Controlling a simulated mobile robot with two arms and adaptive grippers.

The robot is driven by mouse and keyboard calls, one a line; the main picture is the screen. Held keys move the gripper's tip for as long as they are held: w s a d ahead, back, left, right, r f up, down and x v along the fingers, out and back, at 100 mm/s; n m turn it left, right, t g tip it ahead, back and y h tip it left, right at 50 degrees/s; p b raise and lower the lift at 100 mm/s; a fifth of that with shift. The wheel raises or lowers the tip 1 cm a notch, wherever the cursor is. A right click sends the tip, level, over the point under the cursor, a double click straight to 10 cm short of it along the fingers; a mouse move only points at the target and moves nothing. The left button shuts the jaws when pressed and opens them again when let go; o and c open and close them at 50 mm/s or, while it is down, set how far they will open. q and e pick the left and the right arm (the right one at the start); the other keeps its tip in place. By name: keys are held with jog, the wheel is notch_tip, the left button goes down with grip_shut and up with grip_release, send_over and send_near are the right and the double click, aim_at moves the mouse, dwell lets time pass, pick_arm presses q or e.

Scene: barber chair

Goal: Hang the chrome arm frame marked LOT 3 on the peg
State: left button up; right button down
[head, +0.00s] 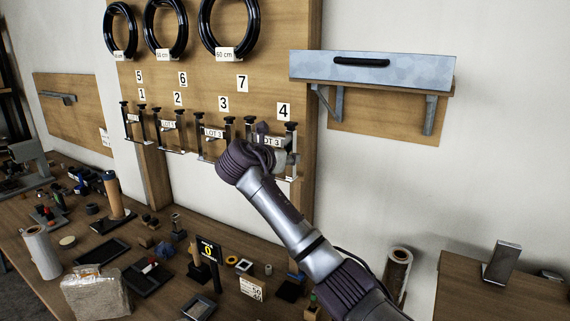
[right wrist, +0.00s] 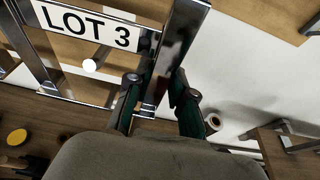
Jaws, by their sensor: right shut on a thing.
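A chrome arm frame with a white LOT 3 plate (head: 270,141) is upright at the board's right edge, below the number 4. It fills the upper left of the right wrist view (right wrist: 85,24). My right gripper (head: 288,152) is shut on its right-hand chrome bar, with the dark fingers on either side of the bar (right wrist: 162,92). A pale round peg end (right wrist: 90,66) shows just below the plate in the wrist view. I cannot tell whether the frame rests on it. My left gripper is not in view.
Similar frames hang under 1 (head: 134,122), 2 (head: 170,128) and 3 (head: 213,135); the last plate also seems to read LOT 3. Black rings (head: 230,25) hang above. A wall shelf (head: 370,72) is to the right. The workbench (head: 130,225) below is cluttered.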

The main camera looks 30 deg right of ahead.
jog(key=shift+w+d+b, duration=0.2)
jog(key=shift+w+d, duration=0.1)
jog(key=shift+d, duration=0.2)
jog(key=shift+w+d+b, duration=0.2)
jog(key=shift+w+d, duration=0.05)
jog(key=shift+d, duration=0.2)
jog(key=shift+f, duration=0.8)
jog(key=shift+f, duration=0.1)
jog(key=c, duration=0.9)
grip_release()
jog(key=shift+a+f, duration=0.1)
jog(key=shift+v, duration=6.05)
